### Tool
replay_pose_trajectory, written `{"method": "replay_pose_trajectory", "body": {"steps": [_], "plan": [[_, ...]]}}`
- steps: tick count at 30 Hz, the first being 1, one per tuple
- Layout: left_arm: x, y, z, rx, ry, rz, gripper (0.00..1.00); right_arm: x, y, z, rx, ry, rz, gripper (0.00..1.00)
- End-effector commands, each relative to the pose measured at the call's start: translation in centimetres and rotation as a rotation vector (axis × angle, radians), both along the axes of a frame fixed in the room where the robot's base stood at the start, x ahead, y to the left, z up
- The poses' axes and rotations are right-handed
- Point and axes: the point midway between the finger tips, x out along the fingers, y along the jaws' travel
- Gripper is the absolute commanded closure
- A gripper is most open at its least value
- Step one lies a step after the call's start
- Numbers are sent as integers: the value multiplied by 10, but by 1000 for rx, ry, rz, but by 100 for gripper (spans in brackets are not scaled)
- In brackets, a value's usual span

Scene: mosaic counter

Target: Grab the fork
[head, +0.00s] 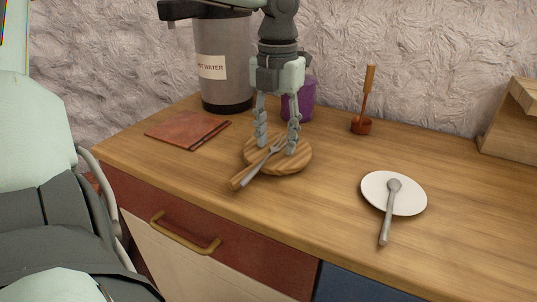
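A grey metal fork (259,167) lies across a round wooden board (295,161) in the middle of the counter. Its tines point up and to the right, and its handle runs down to the left beside the board's own handle. My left gripper (277,146) points straight down over the board. Its two fingers are apart, with the fork's tine end showing between them. The fingertips are close to the board; whether they touch it or the fork I cannot tell. My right gripper is not in view.
A white plate (411,203) with a spoon (388,207) lies to the right. A hot water dispenser (224,52) and a purple container (306,100) stand behind my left gripper. A reddish-brown folded item (186,132) lies left. A wooden-handled tool (367,98) stands at the back.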

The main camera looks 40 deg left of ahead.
Motion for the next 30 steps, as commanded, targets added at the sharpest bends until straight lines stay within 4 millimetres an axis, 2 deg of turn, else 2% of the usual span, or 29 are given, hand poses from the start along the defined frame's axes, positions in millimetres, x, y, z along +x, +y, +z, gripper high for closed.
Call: {"method": "replay_pose_trajectory", "body": {"steps": [1, 10, 20, 23, 30], "plan": [[0, 0, 0, 0, 0, 0, 63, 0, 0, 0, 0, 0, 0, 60], [0, 0, 1, 0, 0, 0, 100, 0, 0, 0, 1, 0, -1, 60], [1, 0, 7, 1, -3, 1, 100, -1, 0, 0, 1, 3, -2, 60], [1, 0, 22, 2, -6, 2, 100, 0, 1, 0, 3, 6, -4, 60], [1, 1, 71, 3, -5, 2, 100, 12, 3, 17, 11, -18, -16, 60]]}}
